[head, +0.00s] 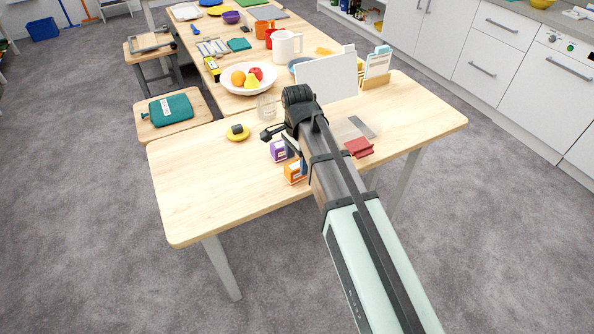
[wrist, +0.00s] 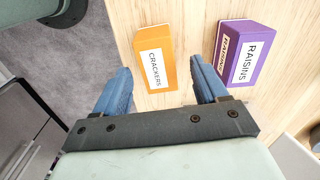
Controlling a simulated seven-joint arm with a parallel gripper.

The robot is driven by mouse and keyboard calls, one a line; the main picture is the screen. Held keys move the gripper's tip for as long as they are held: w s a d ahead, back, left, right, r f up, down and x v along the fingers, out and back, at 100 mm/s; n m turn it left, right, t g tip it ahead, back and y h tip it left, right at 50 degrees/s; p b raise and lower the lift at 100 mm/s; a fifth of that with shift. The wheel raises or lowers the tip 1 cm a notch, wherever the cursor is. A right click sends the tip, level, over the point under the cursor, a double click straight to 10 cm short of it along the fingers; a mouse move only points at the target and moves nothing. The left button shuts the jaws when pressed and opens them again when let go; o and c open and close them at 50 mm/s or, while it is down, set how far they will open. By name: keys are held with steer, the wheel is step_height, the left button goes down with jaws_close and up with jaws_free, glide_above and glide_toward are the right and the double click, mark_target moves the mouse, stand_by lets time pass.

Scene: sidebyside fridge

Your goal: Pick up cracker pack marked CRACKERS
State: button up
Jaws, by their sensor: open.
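The orange cracker pack (wrist: 155,58), with a white label reading CRACKERS, stands on the wooden table. In the wrist view it lies just beyond and between the fingertips of my gripper (wrist: 163,82), which is open with blue fingers and nothing between them but table and the pack's near end. In the head view the cracker pack (head: 294,172) is near the table's front edge, partly hidden by my arm. My gripper (head: 296,155) is mostly hidden there too. I cannot tell the exact height of the fingers over the table.
A purple RAISINS box (wrist: 246,54) stands right of the cracker pack, close to my right finger. The table's left front (head: 190,205) is clear.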

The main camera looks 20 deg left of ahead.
mark_target(297, 164)
steer(key=shift+s+f, duration=0.15)
steer(key=shift+f, duration=1.95)
steer(key=shift+c, duration=0.4)
steer(key=c, duration=1)
steer(key=shift+r, duration=0.15)
